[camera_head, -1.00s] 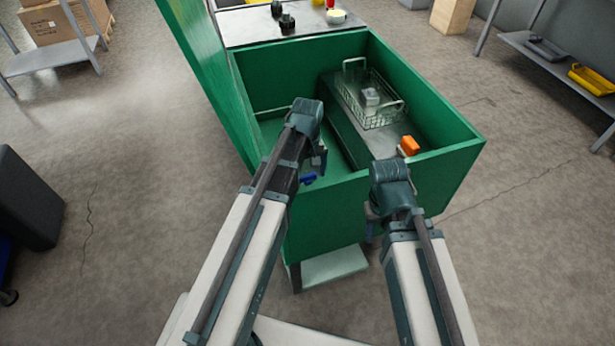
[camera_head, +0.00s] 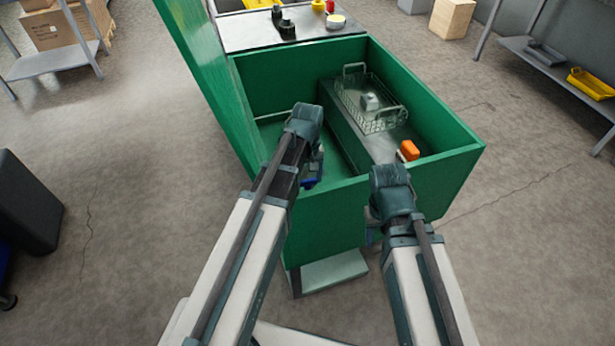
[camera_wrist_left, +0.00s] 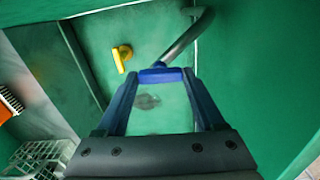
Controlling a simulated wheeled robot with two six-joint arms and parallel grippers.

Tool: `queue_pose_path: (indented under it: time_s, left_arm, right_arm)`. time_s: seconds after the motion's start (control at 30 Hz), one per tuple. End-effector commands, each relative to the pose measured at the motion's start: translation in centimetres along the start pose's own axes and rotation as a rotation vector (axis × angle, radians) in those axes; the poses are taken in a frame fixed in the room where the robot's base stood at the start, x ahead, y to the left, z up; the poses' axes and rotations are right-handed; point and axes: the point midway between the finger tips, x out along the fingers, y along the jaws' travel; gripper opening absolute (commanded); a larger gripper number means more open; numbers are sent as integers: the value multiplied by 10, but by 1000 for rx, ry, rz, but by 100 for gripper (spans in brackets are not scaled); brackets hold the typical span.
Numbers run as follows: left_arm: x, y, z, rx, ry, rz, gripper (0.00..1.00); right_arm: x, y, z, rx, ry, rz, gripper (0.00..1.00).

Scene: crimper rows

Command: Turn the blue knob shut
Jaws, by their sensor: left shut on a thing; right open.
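The blue knob (camera_wrist_left: 160,75) shows in the left wrist view between the fingertips of my left gripper (camera_wrist_left: 158,80), at the end of a curved grey pipe (camera_wrist_left: 190,37). My left gripper is shut on it. In the head view, a bit of the blue knob (camera_head: 310,183) shows below my left gripper (camera_head: 318,168), at the near wall of the green tub; my wrist hides the rest. My right gripper (camera_head: 372,228) is open and empty, in front of the tub's near wall.
The green tub (camera_head: 440,95) has a raised lid (camera_head: 205,80) at left. A yellow handle (camera_wrist_left: 121,58) shows in the left wrist view. A counter (camera_head: 265,38) with small items stands behind.

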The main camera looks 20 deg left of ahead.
Motion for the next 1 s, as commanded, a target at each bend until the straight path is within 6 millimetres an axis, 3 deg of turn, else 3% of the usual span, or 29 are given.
queue_pose_path:
  time_s: [1.0]
  left_arm:
    - [0, 0, 0, 912, 0, 0, 14]
  right_arm:
    - [0, 0, 0, 0, 0, 0, 50]
